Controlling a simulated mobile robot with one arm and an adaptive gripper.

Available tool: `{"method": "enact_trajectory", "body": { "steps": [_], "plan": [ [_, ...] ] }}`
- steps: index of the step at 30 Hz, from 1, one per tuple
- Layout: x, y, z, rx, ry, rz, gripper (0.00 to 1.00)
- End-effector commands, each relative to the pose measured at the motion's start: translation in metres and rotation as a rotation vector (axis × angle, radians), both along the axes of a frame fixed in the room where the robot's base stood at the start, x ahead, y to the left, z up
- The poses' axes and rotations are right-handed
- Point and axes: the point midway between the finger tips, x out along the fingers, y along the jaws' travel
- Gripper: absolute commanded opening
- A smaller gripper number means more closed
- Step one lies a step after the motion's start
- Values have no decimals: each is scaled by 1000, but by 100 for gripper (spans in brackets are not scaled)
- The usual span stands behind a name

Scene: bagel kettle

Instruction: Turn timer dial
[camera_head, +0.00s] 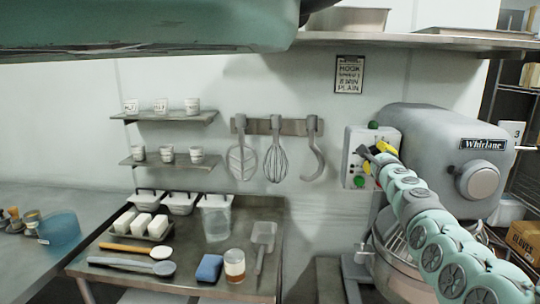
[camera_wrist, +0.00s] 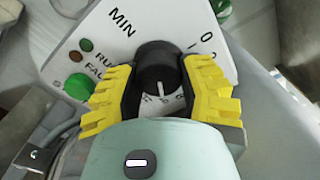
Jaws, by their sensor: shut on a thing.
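The timer dial (camera_wrist: 158,68) is a round black knob with a white pointer mark on a white control panel (camera_wrist: 106,55) marked MIN, with numbers around it. In the wrist view my gripper (camera_wrist: 160,82) has its yellow-padded fingers on both sides of the dial, shut on it. In the head view my gripper (camera_head: 372,158) is at the panel (camera_head: 353,140) on the mixer's left side. The fingers hide the dial there. Part of the number scale is hidden behind the dial and fingers.
A green button (camera_wrist: 78,87) sits left of the fingers and another green button (camera_wrist: 222,10) is at the upper right. The large grey mixer (camera_head: 440,135) stands right behind my arm. Hanging tools (camera_head: 275,155) and a side table (camera_head: 190,260) are to the left.

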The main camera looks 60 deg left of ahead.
Motion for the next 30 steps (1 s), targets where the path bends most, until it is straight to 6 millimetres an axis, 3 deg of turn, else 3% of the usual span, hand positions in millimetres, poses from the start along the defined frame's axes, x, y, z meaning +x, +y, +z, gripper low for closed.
{"method": "enact_trajectory", "body": {
  "steps": [20,21,28,30],
  "plan": [
    [2,-2,-5,31,50,-6,5],
    [2,-2,-5,31,50,-6,47],
    [1,-1,-3,34,46,-4,71],
    [1,-1,-2,34,46,-3,74]
  ]
}}
